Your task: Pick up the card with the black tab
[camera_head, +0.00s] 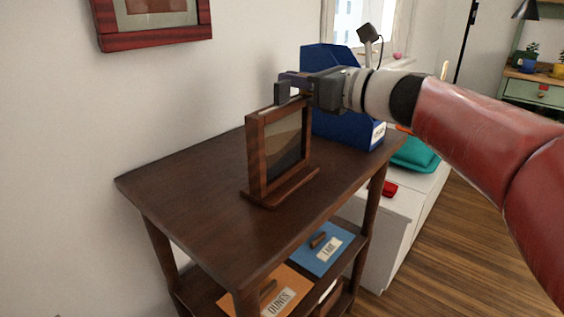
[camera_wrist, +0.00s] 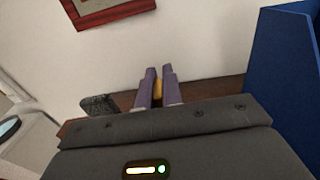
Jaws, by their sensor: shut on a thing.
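A wooden frame stand (camera_head: 256,160) stands upright on the dark table and holds a picture card (camera_head: 288,142), tan above and dark below. My gripper (camera_head: 289,90) is at the top edge of this frame. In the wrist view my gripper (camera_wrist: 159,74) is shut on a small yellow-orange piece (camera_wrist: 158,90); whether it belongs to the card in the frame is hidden. On the shelf below lie an orange card labelled DUNES (camera_head: 258,300) and a blue card (camera_head: 328,255), each with a dark brown piece on it. I cannot make out a clearly black tab.
The dark wooden table (camera_head: 190,185) is bare left of the frame. A blue file holder (camera_head: 340,125) stands close behind the frame; it also shows in the wrist view (camera_wrist: 278,75). A red-framed picture (camera_head: 155,38) hangs on the wall. A white cabinet (camera_head: 395,235) stands to the right.

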